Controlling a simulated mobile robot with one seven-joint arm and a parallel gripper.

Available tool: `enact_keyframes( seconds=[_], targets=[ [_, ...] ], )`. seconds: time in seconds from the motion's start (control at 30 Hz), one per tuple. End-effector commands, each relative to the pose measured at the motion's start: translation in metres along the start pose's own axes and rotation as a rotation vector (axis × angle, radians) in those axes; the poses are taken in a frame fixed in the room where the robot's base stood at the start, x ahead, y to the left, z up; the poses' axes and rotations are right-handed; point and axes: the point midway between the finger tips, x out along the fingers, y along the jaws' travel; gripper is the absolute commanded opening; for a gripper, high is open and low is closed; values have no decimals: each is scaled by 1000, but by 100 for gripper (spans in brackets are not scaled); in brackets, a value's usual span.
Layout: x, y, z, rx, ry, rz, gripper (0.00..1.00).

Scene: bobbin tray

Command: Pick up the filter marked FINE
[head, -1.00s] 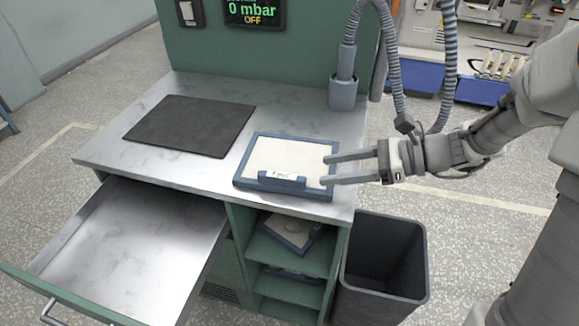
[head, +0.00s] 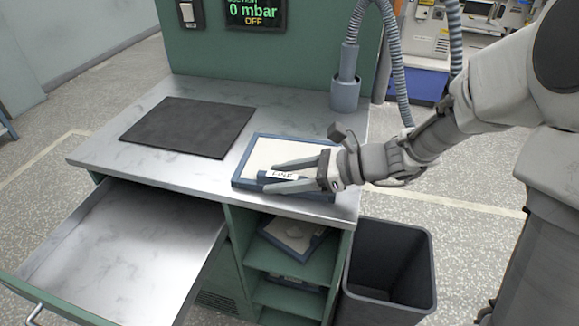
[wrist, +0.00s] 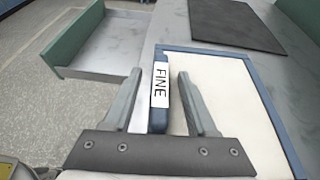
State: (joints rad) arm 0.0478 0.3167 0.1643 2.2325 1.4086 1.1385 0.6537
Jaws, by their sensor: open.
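The filter marked FINE (head: 260,153) lies flat on the steel bench top near its front right edge. It has a blue frame, a pale panel and a blue grip bar with a white FINE label on its front side. The label reads clearly in the wrist view (wrist: 161,85). My gripper (head: 268,176) is open, with one finger on each side of the labelled bar. In the wrist view the bar stands between the fingers (wrist: 158,85), with gaps on both sides. Whether the fingers touch the filter's panel, I cannot tell.
A dark mat (head: 188,127) lies on the bench at left. An open, empty drawer (head: 125,240) sticks out at front left. Another filter (head: 293,234) lies on a shelf below. A dark bin (head: 388,265) stands at right. A hose holder (head: 344,95) is at the back.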

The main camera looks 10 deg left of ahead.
Motion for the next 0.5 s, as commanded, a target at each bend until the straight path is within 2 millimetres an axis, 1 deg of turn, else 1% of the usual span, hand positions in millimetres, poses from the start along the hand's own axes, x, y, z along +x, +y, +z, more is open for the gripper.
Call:
enact_keyframes(
  seconds=[0.07,0.1,0.27,0.4,0.43,0.5],
  targets=[
    [0,0,0,0,0,0,57],
    [0,0,0,0,0,0,56],
    [-1,0,0,0,0,0,27],
    [-1,0,0,0,0,0,2],
    [-1,0,0,0,0,0,0],
    [-1,0,0,0,0,0,0]
  ],
)
